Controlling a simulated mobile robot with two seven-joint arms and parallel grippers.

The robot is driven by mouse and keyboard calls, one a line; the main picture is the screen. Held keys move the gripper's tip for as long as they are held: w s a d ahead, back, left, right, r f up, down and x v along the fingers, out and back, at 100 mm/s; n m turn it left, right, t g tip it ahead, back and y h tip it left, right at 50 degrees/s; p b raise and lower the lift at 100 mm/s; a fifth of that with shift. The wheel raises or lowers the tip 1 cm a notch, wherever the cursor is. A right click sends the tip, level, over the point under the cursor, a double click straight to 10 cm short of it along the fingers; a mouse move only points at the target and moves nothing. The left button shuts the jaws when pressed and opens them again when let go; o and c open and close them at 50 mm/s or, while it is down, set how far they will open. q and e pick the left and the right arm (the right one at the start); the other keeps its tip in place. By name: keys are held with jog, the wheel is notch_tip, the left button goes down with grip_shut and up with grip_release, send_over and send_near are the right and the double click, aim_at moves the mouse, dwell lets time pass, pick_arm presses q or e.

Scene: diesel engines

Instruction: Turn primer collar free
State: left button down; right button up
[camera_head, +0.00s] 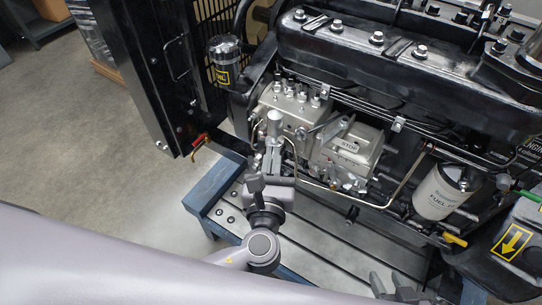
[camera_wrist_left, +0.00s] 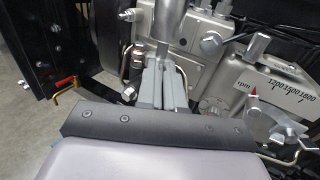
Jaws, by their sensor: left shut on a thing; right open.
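The primer (camera_head: 273,125) is an upright light-grey cylinder on the front of the injection pump (camera_head: 295,105). It also shows at the top of the left wrist view (camera_wrist_left: 172,20). My left gripper (camera_head: 271,155) is at the lower end of the primer, shut on the collar there. In the left wrist view its two grey fingers (camera_wrist_left: 167,72) point up to the base of the cylinder, close together. The collar itself is mostly hidden by the fingers. My right gripper (camera_head: 398,287) is open and empty at the bottom edge of the head view, well away from the primer.
Thin fuel pipes (camera_head: 318,184) run close around the primer. A STOP-marked governor housing (camera_head: 348,148) is to its right, then a white fuel filter (camera_head: 440,192). A black panel (camera_head: 150,70) stands at left. A blue stand (camera_head: 210,195) lies below.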

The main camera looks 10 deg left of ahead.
dwell(0.3)
pick_arm(q)
jog(key=c, duration=1.3)
grip_release()
jog(key=shift+w, duration=0.1)
